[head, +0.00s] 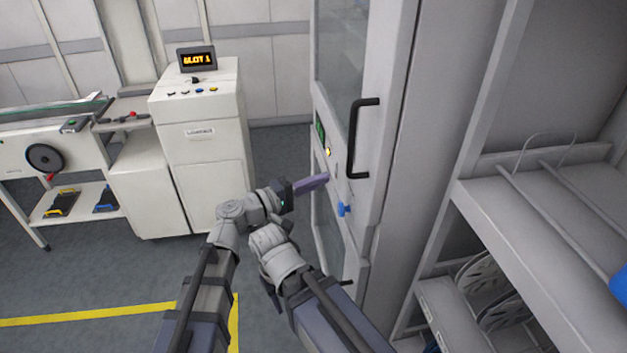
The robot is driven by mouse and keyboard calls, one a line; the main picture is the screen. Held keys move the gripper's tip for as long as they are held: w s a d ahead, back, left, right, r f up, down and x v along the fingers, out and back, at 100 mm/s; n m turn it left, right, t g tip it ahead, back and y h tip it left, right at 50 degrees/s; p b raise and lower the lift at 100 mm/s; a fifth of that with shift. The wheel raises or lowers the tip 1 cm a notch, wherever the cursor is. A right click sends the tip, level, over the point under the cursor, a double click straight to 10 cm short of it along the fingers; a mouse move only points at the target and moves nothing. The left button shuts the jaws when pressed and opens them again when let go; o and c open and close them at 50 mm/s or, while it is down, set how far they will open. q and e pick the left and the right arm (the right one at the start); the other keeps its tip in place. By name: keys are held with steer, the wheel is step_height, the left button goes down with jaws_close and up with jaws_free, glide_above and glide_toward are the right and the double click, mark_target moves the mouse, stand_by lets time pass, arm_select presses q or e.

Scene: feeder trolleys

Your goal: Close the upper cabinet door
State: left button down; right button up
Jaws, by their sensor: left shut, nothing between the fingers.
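The tall grey cabinet (440,120) stands right of centre. Its upper door (376,75) has a glass pane (340,60) and a long black handle (360,140). I cannot tell from this angle whether the door is flush or slightly ajar. My left gripper (318,182) is shut and empty. Its purple-grey fingers point right, at the cabinet front, below and left of the black handle. Whether the fingertips touch the front is unclear. My right gripper is not in view.
A blue knob (344,209) sticks out just below the fingertips. A lower glass pane (327,235) is below the gripper. Open shelving (530,225) stands close on the right. A white machine (197,120) stands left, with clear floor between.

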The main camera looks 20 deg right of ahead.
arm_select(q)
steer(key=shift+r, duration=0.15)
step_height(320, 180, up, 10)
steer(key=p, duration=1)
steer(key=shift+f, duration=0.2)
steer(key=w+a+f+m+y, duration=0.25)
steer(key=a+f+y, duration=0.25)
steer(key=a+f, duration=0.35)
steer(key=s+a+f+m+g+y, duration=0.35)
steer(key=s+a+f+y, duration=0.5)
steer(key=f, duration=0.35)
steer(key=s+a+f+m+g+y, duration=0.1)
steer(key=s+a+y, duration=0.4)
steer(key=s, duration=0.5)
steer(key=shift+a+f+m+g, duration=0.15)
steer(key=shift+a+m+g, duration=0.15)
steer(key=shift+a+g, duration=0.65)
